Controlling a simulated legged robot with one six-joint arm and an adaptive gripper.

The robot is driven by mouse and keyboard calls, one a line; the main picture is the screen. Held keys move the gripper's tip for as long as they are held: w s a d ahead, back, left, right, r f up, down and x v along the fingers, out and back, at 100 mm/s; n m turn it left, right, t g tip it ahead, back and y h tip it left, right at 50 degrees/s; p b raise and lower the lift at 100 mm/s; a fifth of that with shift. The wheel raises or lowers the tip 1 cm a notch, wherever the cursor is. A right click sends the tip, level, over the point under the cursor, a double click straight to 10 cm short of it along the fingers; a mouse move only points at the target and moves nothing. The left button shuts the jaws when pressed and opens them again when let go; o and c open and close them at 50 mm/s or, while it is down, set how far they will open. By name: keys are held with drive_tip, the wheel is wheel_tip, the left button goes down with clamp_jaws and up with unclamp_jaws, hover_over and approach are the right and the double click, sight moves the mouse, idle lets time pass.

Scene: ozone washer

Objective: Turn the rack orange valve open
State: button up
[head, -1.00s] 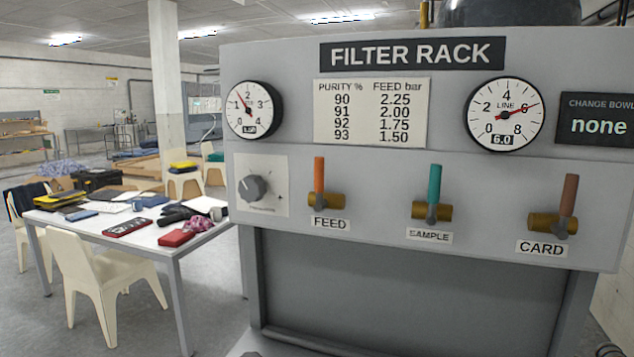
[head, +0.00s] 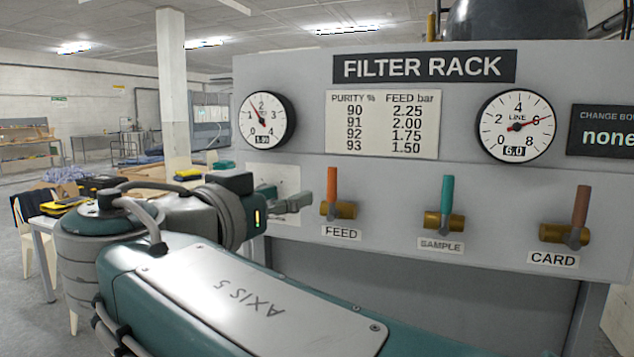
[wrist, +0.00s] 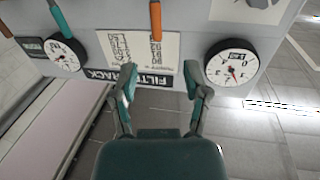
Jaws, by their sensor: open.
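The orange valve handle (head: 332,188) stands upright on a brass valve body (head: 345,211) above the FEED label (head: 341,233) on the filter rack. The handle also shows at the top of the wrist view (wrist: 155,20), where the rack looks upside down. My gripper (head: 304,200) is in front of the panel, just left of the orange handle in the head view. In the wrist view my gripper (wrist: 162,78) has its two fingers spread with nothing between them. The handle lies beyond the fingertips, roughly in line with the gap. My gripper hides most of the dial knob plate (head: 288,180).
A teal SAMPLE handle (head: 447,192) and a brown CARD handle (head: 580,206) stand upright to the right. A left gauge (head: 267,118) and a LINE gauge (head: 516,126) sit above, with a purity table (head: 383,124) between them. A cluttered table (head: 42,222) is behind at left.

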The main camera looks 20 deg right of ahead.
sight(329, 182)
drive_tip(key=x, duration=1.1)
drive_tip(key=shift+s+d, duration=0.1)
drive_tip(key=shift+d, duration=0.1)
clamp_jaws()
